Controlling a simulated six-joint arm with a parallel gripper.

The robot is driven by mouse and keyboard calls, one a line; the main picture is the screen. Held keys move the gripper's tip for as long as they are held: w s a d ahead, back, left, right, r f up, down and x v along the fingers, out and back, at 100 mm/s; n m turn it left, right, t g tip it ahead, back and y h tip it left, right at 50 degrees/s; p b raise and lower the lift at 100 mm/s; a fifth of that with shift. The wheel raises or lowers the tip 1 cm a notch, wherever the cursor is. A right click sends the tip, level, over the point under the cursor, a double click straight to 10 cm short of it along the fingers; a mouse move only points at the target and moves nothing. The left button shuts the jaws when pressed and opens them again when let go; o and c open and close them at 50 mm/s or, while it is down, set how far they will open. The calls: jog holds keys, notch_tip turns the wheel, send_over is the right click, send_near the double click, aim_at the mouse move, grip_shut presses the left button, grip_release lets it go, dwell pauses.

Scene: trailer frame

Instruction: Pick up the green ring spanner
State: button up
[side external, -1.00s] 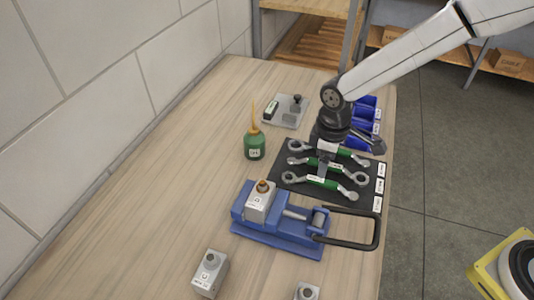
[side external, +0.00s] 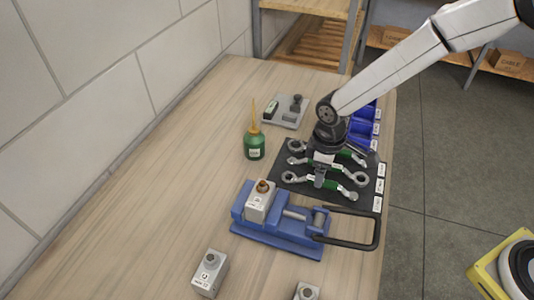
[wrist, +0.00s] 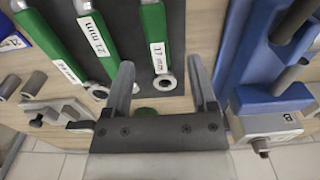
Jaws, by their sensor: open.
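Three green-handled ring spanners lie side by side on a black mat (side external: 358,204): a near one (side external: 344,187), a middle one (side external: 357,178) and a far one (side external: 295,146). In the wrist view their labels show on the left spanner (wrist: 45,38), the middle "21 mm" spanner (wrist: 95,30) and the right "17 mm" spanner (wrist: 154,25). My gripper (side external: 319,183) is open over the near spanner, with its fingers low. In the wrist view, the 17 mm spanner's ring end shows between the fingers of my gripper (wrist: 160,68). I cannot tell whether a finger touches it.
A blue vise (side external: 275,236) with a long black handle stands close to the near spanner. Small grey blocks (side external: 210,272) stand in front. The table's left side is clear.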

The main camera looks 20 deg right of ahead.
jog(key=shift+w+f, duration=0.1)
jog(key=shift+f, duration=2.15)
grip_shut()
